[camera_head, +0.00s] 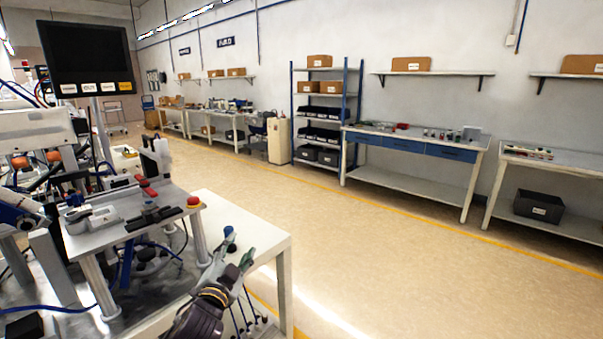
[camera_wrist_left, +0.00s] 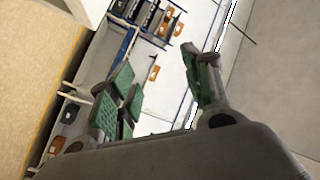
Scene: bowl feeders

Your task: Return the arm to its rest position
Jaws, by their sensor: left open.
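My left gripper (camera_head: 233,256) shows at the lower middle of the head view, in front of the white table's right end. Its dark wrist comes up from the bottom edge. In the left wrist view the gripper (camera_wrist_left: 165,85) has its green-padded fingers spread wide apart, with nothing held between them. Past the fingers that view shows shelving and a pale wall, tilted. My right gripper is in neither view.
A white table (camera_head: 262,243) carries a machine with a metal plate (camera_head: 125,207) and a red button (camera_head: 194,201). A small blue-topped item (camera_head: 228,232) shows right by the fingers. A monitor (camera_head: 87,55) hangs above. Open floor (camera_head: 400,270) lies to the right, before workbenches (camera_head: 410,145) and a shelf rack (camera_head: 325,110).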

